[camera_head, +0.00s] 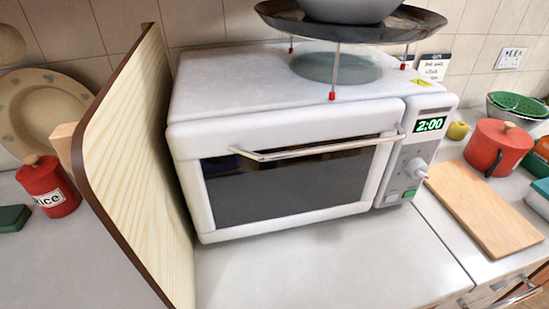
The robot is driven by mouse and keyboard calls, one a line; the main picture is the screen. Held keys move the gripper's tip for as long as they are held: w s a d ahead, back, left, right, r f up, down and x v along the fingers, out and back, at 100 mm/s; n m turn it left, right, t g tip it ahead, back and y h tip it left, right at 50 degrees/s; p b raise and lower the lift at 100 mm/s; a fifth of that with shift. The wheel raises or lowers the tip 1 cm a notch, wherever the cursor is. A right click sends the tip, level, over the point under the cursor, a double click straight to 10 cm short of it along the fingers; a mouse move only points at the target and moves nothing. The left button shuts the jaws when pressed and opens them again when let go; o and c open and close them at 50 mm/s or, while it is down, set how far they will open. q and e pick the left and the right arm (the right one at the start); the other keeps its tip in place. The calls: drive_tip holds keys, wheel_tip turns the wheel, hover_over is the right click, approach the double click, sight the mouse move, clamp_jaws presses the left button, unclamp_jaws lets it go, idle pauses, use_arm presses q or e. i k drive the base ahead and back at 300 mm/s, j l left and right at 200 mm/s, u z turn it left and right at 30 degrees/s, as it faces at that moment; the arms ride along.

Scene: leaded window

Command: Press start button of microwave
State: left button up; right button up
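The white microwave (300,130) stands on the counter in the middle of the head view, its door shut with a long metal handle (315,148) across the front. Its control panel (418,150) is on the right side, with a green display (430,125) reading 2:00. A knob (414,168) sits below the display, with a small reddish tip beside it. A green button (409,194) is at the panel's lower edge, with a pale button beside it. Neither of my grippers shows in this view.
A wooden partition (140,160) stands left of the microwave. A wire stand with red feet carries a dark pan (350,28) on top. Right are a cutting board (487,205) and a red pot (496,147); left, a red rice jar (48,187). Counter in front (330,265) is clear.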

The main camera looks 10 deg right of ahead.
sight(409, 193)
drive_tip(key=z, duration=1.25)
